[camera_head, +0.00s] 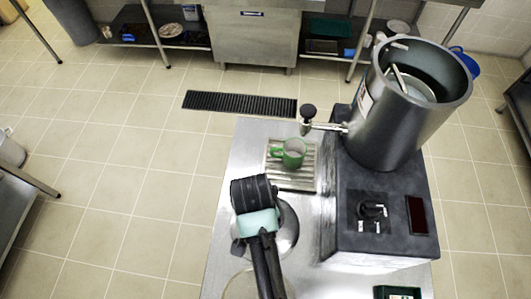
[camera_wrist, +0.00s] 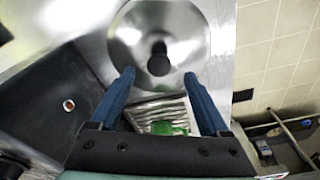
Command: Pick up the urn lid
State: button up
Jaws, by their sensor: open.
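The urn lid (camera_wrist: 135,35) is a round, shiny metal disc with a black knob (camera_wrist: 158,60) at its middle. It lies flat on the steel counter. In the head view the lid (camera_head: 289,232) shows beside my arm, which hides its left part. In the wrist view my gripper (camera_wrist: 158,77) is open, with its two blue fingers apart and the knob appearing between and just beyond their tips. Nothing is between the fingers. I cannot tell the height of the fingertips above the lid. In the head view my arm hides the fingertips.
The open metal urn (camera_head: 410,120) stands on a dark base (camera_head: 350,180) right of the lid, its tap (camera_head: 322,126) pointing left. A green mug (camera_head: 291,152) stands on the drip tray (camera_head: 292,181) beyond the lid. A small dark green box (camera_head: 397,292) is at the near right.

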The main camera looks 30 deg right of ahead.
jog(key=shift+w+d+f+p, duration=0.1)
jog(key=shift+d+f+p, duration=0.1)
jog(key=shift+f, duration=0.8)
jog(key=shift+w+d+f+p, duration=0.1)
jog(key=shift+f+p, duration=0.05)
jog(key=shift+f, duration=0.8)
jog(key=shift+d+f+p, duration=0.15)
jog(key=shift+f+p, duration=0.05)
jog(key=shift+f, duration=0.8)
grip_shut()
